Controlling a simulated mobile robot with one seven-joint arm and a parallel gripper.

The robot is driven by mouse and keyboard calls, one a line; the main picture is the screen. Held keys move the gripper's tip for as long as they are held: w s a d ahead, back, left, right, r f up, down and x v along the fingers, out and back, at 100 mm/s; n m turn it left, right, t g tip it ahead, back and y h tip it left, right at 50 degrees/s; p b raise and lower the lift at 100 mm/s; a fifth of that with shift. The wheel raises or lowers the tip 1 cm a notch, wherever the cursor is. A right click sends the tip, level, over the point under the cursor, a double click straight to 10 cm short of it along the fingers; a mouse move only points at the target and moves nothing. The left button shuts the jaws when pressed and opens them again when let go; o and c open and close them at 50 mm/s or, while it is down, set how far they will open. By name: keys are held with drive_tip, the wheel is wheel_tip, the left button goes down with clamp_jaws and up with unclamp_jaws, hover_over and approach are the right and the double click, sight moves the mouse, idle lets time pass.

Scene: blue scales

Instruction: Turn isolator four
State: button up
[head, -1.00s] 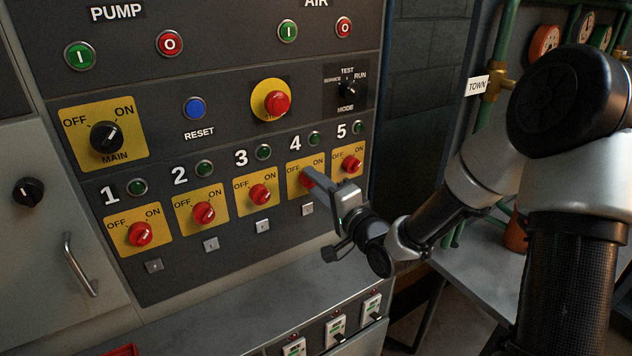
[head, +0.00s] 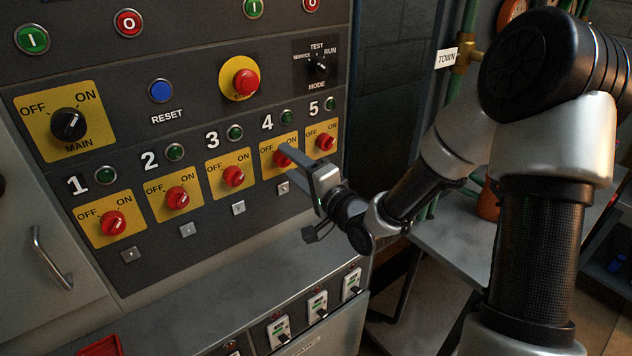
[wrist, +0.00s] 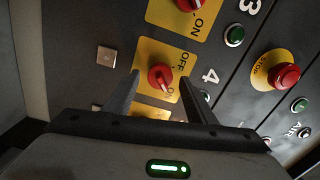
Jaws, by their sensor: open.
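Isolator four is a red rotary knob (head: 282,157) on a yellow OFF/ON plate under the number 4, on the dark upright panel. In the wrist view its knob (wrist: 160,77) shows between my two fingers, with the 4 beside the plate. My gripper (head: 291,151) is open, with its fingertips at isolator four. The fingers partly cover the knob and plate in the head view. I cannot tell whether a fingertip touches the knob, nor exactly where its pointer stands.
Isolator three (head: 233,176) and isolator five (head: 326,142) sit close on either side. A red stop button (head: 245,82) on a yellow disc is above. A grey ledge (head: 215,290) juts out below the panel. A metal table (head: 455,245) stands to the right.

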drive_tip(key=p+v, duration=1.2)
drive_tip(key=v, duration=0.4)
drive_tip(key=shift+s+d, duration=0.1)
